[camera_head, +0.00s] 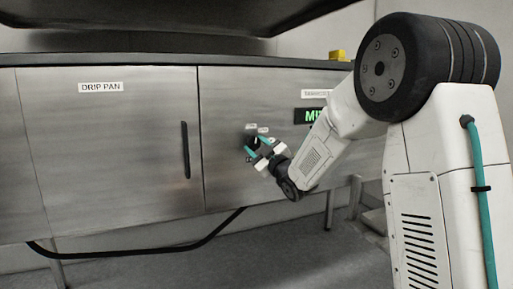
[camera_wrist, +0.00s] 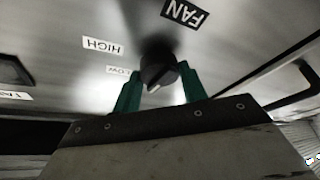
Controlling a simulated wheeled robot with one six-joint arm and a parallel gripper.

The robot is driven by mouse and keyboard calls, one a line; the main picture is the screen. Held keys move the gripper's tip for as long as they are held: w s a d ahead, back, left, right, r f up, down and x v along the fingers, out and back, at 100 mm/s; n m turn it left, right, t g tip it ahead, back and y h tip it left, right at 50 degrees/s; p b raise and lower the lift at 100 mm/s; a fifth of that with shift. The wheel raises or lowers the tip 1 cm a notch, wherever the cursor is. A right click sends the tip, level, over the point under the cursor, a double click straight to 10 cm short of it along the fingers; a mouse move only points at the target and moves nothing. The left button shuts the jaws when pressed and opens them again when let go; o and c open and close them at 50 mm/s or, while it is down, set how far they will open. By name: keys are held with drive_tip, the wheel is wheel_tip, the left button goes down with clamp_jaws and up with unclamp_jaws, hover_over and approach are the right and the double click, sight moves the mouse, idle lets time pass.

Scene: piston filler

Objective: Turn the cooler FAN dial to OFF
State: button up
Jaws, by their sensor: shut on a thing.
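The FAN dial (camera_wrist: 158,68) is a dark round knob with a pale pointer mark, on the metal panel in the wrist view. My gripper (camera_wrist: 160,88) has its two green fingers on either side of the dial, shut on it. The FAN label (camera_wrist: 185,12) is above the dial, and the HIGH (camera_wrist: 102,45) and LOW (camera_wrist: 123,70) labels are to its left. No OFF label is readable. In the head view my gripper (camera_head: 262,148) is at the right-hand panel, and the dial is mostly hidden by it.
A dark handle bar (camera_wrist: 290,85) is at the right in the wrist view. The DRIP PAN door (camera_head: 100,130) with its vertical handle (camera_head: 185,150) is left of my gripper. A green-lettered display (camera_head: 312,115) and a yellow object (camera_head: 337,55) are to the right. A black hose (camera_head: 140,248) hangs below.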

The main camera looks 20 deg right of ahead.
drive_tip(key=shift+n+g+y, duration=0.3)
drive_tip(key=shift+n, duration=0.8)
drive_tip(key=o, duration=1)
drive_tip(key=v, duration=0.7)
drive_tip(key=shift+s+d, duration=0.2)
drive_tip(key=shift+s, duration=0.15)
